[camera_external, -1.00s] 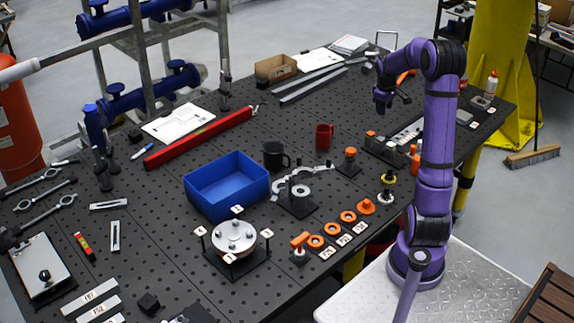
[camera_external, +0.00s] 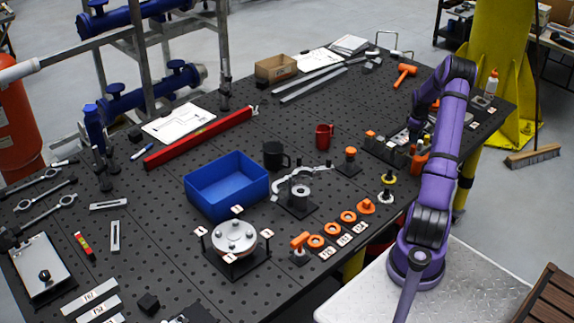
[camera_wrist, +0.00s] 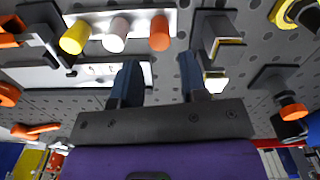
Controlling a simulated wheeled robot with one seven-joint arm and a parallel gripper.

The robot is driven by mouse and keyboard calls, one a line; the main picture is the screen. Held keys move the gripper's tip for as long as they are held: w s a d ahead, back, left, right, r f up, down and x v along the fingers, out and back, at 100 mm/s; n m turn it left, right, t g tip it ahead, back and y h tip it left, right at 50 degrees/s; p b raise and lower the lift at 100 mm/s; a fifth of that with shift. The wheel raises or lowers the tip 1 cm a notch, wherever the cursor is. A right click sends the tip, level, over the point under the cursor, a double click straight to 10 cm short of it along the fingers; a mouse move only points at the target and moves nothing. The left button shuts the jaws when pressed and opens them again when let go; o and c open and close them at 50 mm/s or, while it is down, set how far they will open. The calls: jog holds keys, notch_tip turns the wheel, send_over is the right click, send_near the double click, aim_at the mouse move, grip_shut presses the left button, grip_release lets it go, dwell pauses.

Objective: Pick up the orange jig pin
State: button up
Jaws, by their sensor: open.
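In the wrist view an orange jig pin (camera_wrist: 160,33) stands on a silver rack plate (camera_wrist: 128,47), at the right end of a row with a pale pin (camera_wrist: 116,34) and a yellow pin (camera_wrist: 74,38). My gripper (camera_wrist: 160,78) is open and empty. Its two dark fingers point toward the row, and the orange pin lies beyond the gap between them, apart from both. In the external view my gripper (camera_external: 415,122) is low over the right side of the table. My arm hides part of the rack there, and I cannot make out the pin.
A dark clamp-like fixture (camera_wrist: 215,40) stands right of the pin. In the external view an orange mallet (camera_external: 404,74) lies behind my arm. A red mug (camera_external: 324,136), a dark mug (camera_external: 274,154) and a blue bin (camera_external: 226,184) stand left. Orange rings lie near the front edge.

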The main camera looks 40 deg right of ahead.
aim_at(414, 146)
jog(key=shift+s+f, duration=0.1)
jog(key=shift+f, duration=3.5)
jog(key=c, duration=0.7)
